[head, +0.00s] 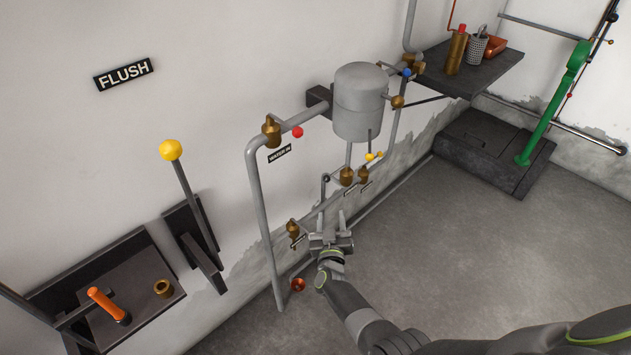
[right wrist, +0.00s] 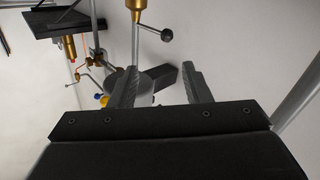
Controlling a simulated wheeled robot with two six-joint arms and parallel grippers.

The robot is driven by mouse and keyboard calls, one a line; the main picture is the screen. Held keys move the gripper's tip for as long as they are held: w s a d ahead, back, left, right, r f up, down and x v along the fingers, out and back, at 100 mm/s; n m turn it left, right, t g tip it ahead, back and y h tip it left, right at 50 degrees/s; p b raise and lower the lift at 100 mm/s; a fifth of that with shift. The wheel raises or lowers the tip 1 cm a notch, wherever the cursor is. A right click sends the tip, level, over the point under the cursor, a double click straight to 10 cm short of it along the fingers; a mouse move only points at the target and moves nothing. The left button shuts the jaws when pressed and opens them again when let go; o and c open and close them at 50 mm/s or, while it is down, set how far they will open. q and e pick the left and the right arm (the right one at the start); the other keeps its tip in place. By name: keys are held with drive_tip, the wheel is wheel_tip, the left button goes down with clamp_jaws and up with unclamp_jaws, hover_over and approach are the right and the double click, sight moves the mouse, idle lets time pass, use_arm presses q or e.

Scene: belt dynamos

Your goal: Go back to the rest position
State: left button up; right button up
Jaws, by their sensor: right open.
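My right gripper (head: 331,228) is open, in front of the lower pipes and brass valves by the wall. Its two fingers also show apart in the right wrist view (right wrist: 163,88), with nothing clamped between them. Beyond the fingers in that view are a grey rounded body and a dark bracket. A brass valve with a dark ball-ended lever (right wrist: 152,28) is just above the fingers. My left gripper is not in view.
A grey tank (head: 359,105) with pipes hangs on the wall. A yellow-knobbed lever (head: 171,150) stands at the left, near an orange handle (head: 107,304). A dark shelf (head: 480,75) and a green pump lever (head: 550,115) are at the back right. The grey floor (head: 440,250) is clear.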

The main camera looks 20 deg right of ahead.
drive_tip(key=s+d+f+n+g+y, duration=0.1)
drive_tip(key=s+d+f+g+y, duration=0.15)
drive_tip(key=s+f, duration=0.85)
drive_tip(key=s+d+f+n+g+y, duration=0.15)
drive_tip(key=s+f+g, duration=0.25)
drive_tip(key=s+f, duration=0.65)
drive_tip(key=s+d+f+g, duration=0.2)
drive_tip(key=s+f+g, duration=0.1)
drive_tip(key=s, duration=0.8)
drive_tip(key=s+d+f+m+g, duration=0.1)
drive_tip(key=s+d+f+g, duration=0.1)
drive_tip(key=s, duration=0.9)
drive_tip(key=s+d+f+m+g, duration=0.1)
drive_tip(key=s+f+g, duration=0.3)
drive_tip(key=s, duration=0.7)
wheel_tip(320, 180, down, 2)
drive_tip(key=shift+s+d, duration=0.2)
drive_tip(key=shift+d, duration=0.3)
